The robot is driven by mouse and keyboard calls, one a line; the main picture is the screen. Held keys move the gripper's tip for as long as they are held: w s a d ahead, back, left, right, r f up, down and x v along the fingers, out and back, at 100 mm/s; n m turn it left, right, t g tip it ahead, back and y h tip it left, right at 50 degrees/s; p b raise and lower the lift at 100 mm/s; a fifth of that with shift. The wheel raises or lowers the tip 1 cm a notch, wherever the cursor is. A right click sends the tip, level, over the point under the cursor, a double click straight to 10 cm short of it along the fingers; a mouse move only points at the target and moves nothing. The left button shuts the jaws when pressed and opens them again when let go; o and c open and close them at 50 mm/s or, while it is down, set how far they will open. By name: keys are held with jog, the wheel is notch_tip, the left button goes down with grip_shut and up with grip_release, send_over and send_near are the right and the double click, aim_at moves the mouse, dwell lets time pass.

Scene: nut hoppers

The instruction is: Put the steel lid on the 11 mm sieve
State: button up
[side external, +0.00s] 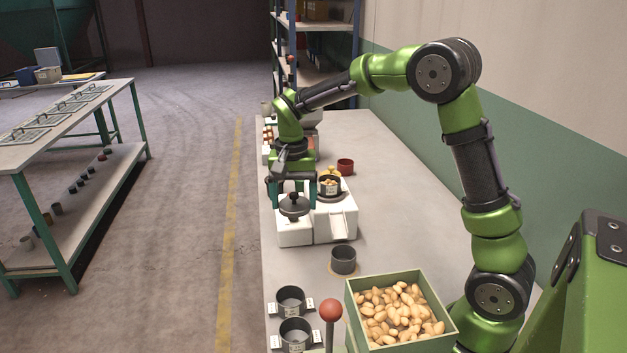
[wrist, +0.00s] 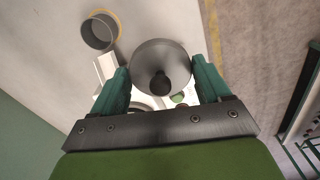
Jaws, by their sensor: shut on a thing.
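My gripper (side external: 293,193) is shut on the steel lid (side external: 294,208), a dark grey disc with a round knob. It holds the lid by its rim, level, over the left part of a white machine. In the wrist view the lid (wrist: 160,58) sits between the green fingers (wrist: 162,88). Two dark sieves (side external: 291,302) (side external: 296,334) with pale tabs stand at the front left. Their labels are too small to read, so I cannot tell which is 11 mm.
The white machine (side external: 336,230) has a chute at its front. A dark cup (side external: 343,261) stands on a tan ring before it. A green box (side external: 441,330) of nuts and a red-knobbed post (side external: 331,311) are at the front. A red cup (side external: 345,166) stands behind. The table's right side is clear.

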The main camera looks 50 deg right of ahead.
jog(key=d+r, duration=0.3)
jog(key=d, duration=0.5)
jog(key=d+r, duration=0.3)
jog(key=d, duration=0.4)
jog(key=shift+w+d+f, duration=0.1)
jog(key=shift+w+f, duration=0.05)
jog(key=shift+f, duration=0.8)
jog(key=shift+w+d+f, duration=0.1)
jog(key=shift+f, duration=0.8)
jog(key=shift+w+d+f, duration=0.1)
jog(key=shift+w+f, duration=0.05)
jog(key=shift+f, duration=0.8)
jog(key=shift+f, duration=0.5)
jog(key=o, duration=1)
jog(key=shift+r, duration=0.1)
jog(key=shift+r, duration=3.4)
